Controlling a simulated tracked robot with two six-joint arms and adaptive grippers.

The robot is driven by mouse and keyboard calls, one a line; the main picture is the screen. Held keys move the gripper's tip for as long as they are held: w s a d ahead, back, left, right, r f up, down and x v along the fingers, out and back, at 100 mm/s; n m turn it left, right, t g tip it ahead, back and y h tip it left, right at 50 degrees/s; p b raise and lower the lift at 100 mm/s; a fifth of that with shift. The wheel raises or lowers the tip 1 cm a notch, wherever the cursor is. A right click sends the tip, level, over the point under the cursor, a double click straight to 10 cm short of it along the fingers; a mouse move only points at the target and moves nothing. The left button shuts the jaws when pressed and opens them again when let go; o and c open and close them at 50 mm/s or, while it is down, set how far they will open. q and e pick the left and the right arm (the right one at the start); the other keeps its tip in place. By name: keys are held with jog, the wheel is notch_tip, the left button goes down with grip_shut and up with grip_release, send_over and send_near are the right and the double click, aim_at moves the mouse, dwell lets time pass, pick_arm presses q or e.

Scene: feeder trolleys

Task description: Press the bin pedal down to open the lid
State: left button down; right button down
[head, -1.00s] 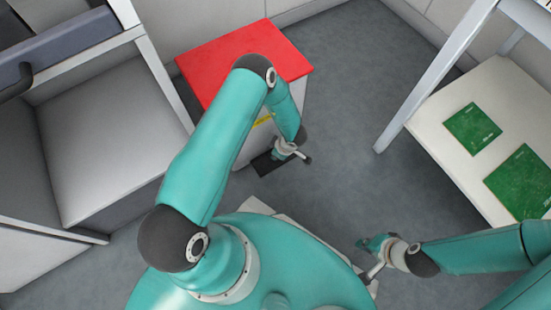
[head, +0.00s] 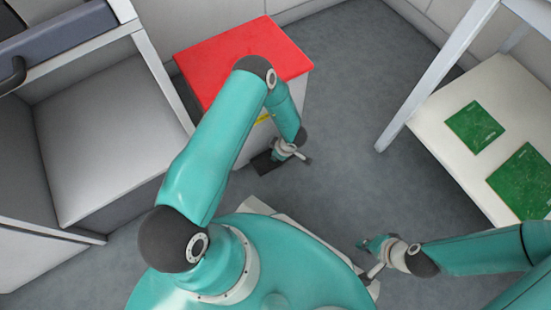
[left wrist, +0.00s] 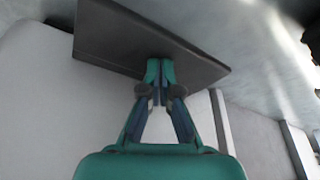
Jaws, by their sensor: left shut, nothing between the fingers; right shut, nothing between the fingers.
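The bin has a flat red lid (head: 222,65) that looks closed and a pale body (head: 243,150) below it. Its dark pedal (head: 262,164) sticks out at floor level in front, partly covered by my left wrist. In the left wrist view the pedal is a dark flat plate (left wrist: 115,35). My left gripper (left wrist: 160,66) is shut and empty, its fingertips overlapping the near part of the plate. I cannot tell whether they touch it. My right gripper (head: 366,244) is shut and empty, well to the right of the bin, away from the pedal.
A grey open-fronted cabinet (head: 105,120) stands left of the bin. A pale shelf (head: 455,155) with green boards (head: 474,127) is on the right, with a slanting white post (head: 435,75). Grey floor (head: 345,130) between bin and shelf is clear.

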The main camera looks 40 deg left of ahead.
pick_arm(q)
jog(key=shift+a+f+b, duration=0.1)
jog(key=shift+f+b, duration=1.45)
jog(key=shift+f, duration=0.4)
jog(key=shift+r, duration=0.15)
notch_tip(320, 180, up, 9)
jog(key=p, duration=0.7)
jog(key=shift+p, duration=0.4)
